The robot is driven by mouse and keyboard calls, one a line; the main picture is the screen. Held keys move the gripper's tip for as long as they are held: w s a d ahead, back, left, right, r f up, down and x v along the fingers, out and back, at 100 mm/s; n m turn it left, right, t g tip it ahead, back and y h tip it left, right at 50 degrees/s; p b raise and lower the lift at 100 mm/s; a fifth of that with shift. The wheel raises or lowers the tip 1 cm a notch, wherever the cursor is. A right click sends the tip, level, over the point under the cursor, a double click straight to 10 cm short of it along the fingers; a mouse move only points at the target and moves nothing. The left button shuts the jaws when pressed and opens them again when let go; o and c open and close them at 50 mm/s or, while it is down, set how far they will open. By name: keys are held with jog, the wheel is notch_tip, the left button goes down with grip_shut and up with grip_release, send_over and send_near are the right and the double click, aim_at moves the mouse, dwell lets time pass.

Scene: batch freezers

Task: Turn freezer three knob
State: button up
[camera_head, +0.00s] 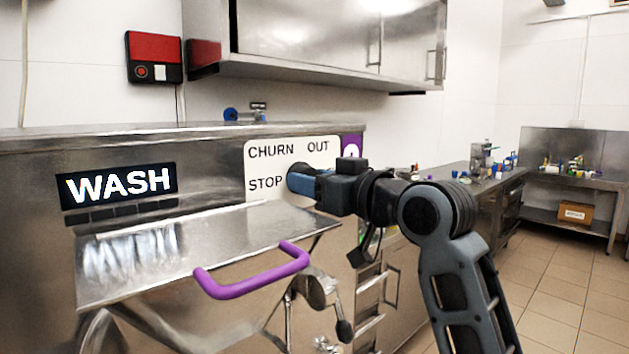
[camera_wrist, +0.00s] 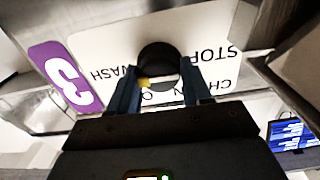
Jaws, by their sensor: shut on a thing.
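The dark round knob (camera_wrist: 158,62) sits on a white dial plate (camera_head: 262,163) lettered CHURN, OUT and STOP; WASH also shows in the wrist view. A purple tag with a 3 (camera_wrist: 65,78) is beside the plate; in the head view it is partly hidden behind my arm. My gripper (camera_head: 303,184) is at the plate with its blue fingers (camera_wrist: 160,82) shut on the knob, one on each side. The knob's yellow mark (camera_wrist: 144,82) points down-left in the wrist view, towards the partly covered OUT lettering.
A lit WASH display (camera_head: 118,185) is left of the plate. A sloping steel lid (camera_head: 190,250) with a purple handle (camera_head: 253,272) juts out below. A steel cabinet (camera_head: 310,40) hangs above. Counters with small items (camera_head: 470,178) and open floor (camera_head: 560,290) lie to the right.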

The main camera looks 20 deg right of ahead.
jog(key=o, duration=1.1)
jog(key=shift+w, duration=0.1)
jog(key=shift+c, duration=0.2)
jog(key=b+v, duration=0.1)
jog(key=v, duration=0.7)
jog(key=shift+b, duration=0.35)
jog(key=shift+w, duration=0.1)
jog(key=s+a+f+m+h, duration=0.1)
jog(key=s+f+m+h, duration=0.1)
jog(key=s+f, duration=0.5)
jog(key=s+a+f+m+h, duration=0.1)
jog(key=s+f+m, duration=0.15)
jog(key=f, duration=0.85)
jog(key=s+f+m+h, duration=0.2)
jog(key=s+f, duration=0.4)
jog(key=f, duration=0.2)
jog(key=s+f+n+g, duration=0.1)
jog(key=s+f, duration=0.1)
jog(key=s, duration=1.1)
jog(key=s+f+n+g, duration=0.1)
jog(key=s+f+n, duration=0.1)
jog(key=s, duration=1.2)
jog(key=shift+a+f+h, duration=0.2)
jog(key=shift+f+h, duration=0.1)
jog(key=shift+f, duration=0.4)
